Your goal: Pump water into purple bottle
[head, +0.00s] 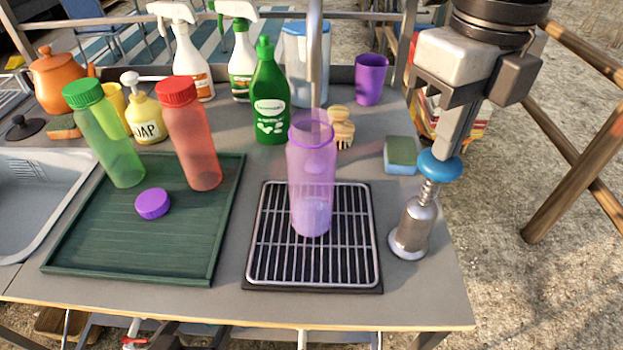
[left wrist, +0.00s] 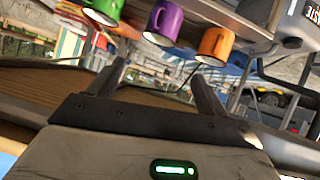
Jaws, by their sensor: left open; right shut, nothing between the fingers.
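The see-through purple bottle (head: 311,180), its mouth open, stands upright on the black drip tray with a metal grate (head: 262,255). The thin spout (head: 315,60) comes down above its mouth. A paler zone in the bottle's lower part looks like water. The purple cap (head: 152,203) lies on the green tray. The hand pump (head: 412,225) with its blue knob (head: 440,165) stands right of the grate. My right gripper (head: 455,145) is shut and empty, its fingertips down at the knob, seemingly touching it. My left gripper (left wrist: 150,90) is open and empty, away from the counter items.
A green bottle (head: 110,140) and a red bottle (head: 190,140) stand capped on the green tray (head: 90,262). Behind are a soap dispenser (head: 145,115), spray bottles and a purple cup (head: 370,80). A sponge (head: 400,155) lies behind the pump. Mugs (left wrist: 163,22) hang near my left gripper.

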